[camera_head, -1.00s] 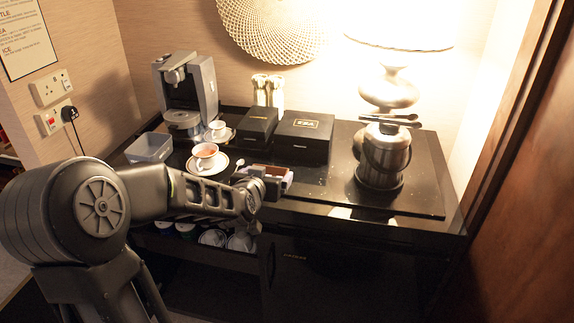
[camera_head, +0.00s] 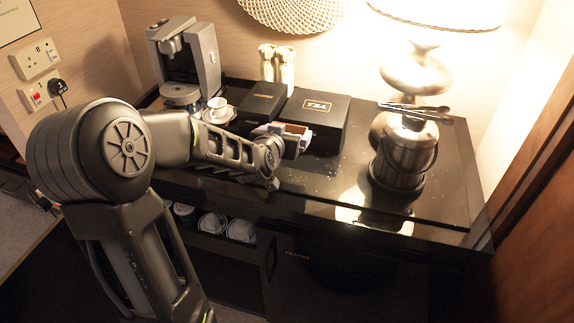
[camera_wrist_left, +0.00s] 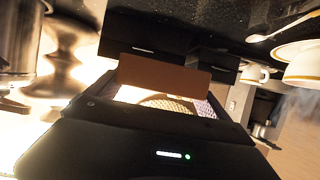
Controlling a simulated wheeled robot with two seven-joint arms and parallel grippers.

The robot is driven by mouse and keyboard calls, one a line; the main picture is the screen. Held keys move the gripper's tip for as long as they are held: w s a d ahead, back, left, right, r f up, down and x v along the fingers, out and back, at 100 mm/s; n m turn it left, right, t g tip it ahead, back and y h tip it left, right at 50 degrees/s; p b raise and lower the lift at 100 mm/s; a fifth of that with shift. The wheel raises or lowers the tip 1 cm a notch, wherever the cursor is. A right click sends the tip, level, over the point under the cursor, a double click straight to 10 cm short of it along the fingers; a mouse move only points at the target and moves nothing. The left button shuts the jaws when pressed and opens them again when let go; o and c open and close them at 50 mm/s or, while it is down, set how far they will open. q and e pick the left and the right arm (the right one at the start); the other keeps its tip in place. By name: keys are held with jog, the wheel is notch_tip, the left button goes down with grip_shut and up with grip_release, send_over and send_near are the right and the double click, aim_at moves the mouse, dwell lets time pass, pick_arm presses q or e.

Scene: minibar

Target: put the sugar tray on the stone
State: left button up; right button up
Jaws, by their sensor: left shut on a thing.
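The sugar tray (camera_head: 292,130) is a small brown and pale holder in front of the black boxes in the head view. My left gripper (camera_head: 287,141) is shut on it. The wrist view shows the tray's brown panel (camera_wrist_left: 165,76) between the dark fingers of the left gripper (camera_wrist_left: 165,98). The stone (camera_head: 335,188) looks to be the dark speckled slab on the cabinet top. The tray overlaps the boxes' front in the picture; I cannot tell whether it touches the slab. My right gripper is not in view.
A black tea box (camera_head: 318,112) stands behind the tray. A steel ice bucket (camera_head: 405,155) with tongs and a lamp (camera_head: 415,75) stand right. A coffee machine (camera_head: 187,62) and a white cup (camera_head: 217,106) stand left. Slab between tray and bucket is clear.

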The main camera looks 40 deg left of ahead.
pick_arm(q)
send_over(287, 169)
notch_tip(287, 169, down, 5)
jog(key=shift+w+a+f, duration=0.1)
jog(key=shift+f, duration=0.1)
notch_tip(287, 169, down, 4)
jog(key=shift+f+p, duration=0.1)
jog(key=shift+p, duration=0.45)
jog(key=shift+f+b, duration=0.2)
jog(key=shift+b, duration=0.15)
jog(key=o, duration=1.1)
jog(key=shift+r, duration=0.1)
jog(key=shift+r, duration=0.1)
